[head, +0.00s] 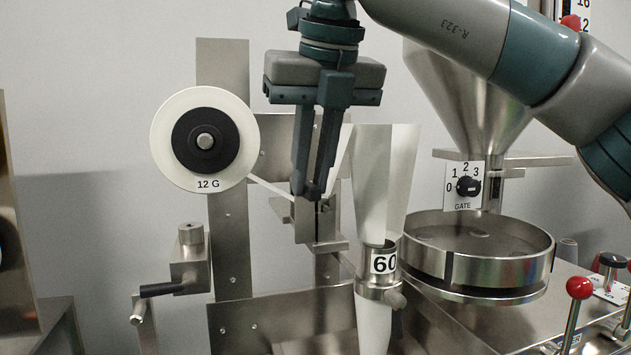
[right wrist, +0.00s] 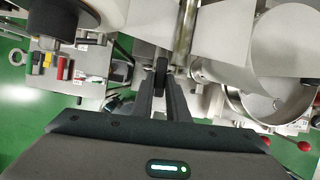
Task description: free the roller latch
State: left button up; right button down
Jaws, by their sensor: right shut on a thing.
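My right gripper (head: 312,190) reaches down from above in the head view, its two dark fingers close together at the steel roller block (head: 318,225) behind the paper tube. In the right wrist view its fingertips (right wrist: 160,88) are shut on a small black part, which I take to be the roller latch (right wrist: 161,66). In the head view the fingers hide most of this part. A strip of white web runs from the reel (head: 235,112), marked 12 G, to the block. My left gripper is not in view.
The white paper tube (head: 375,185) and the collar (head: 378,285) marked 60 stand just right of the fingers. A hopper (head: 460,90), gate knob (head: 468,186) and round steel pan (head: 490,292) are farther right. A crank (head: 165,288) juts out at lower left.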

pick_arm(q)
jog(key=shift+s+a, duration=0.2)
pick_arm(e)
jog(key=shift+a+m, duration=0.1)
jog(key=shift+m, duration=0.3)
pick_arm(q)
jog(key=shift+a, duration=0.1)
pick_arm(e)
jog(key=c, duration=1.7)
grip_release()
jog(key=shift+r, duration=0.1)
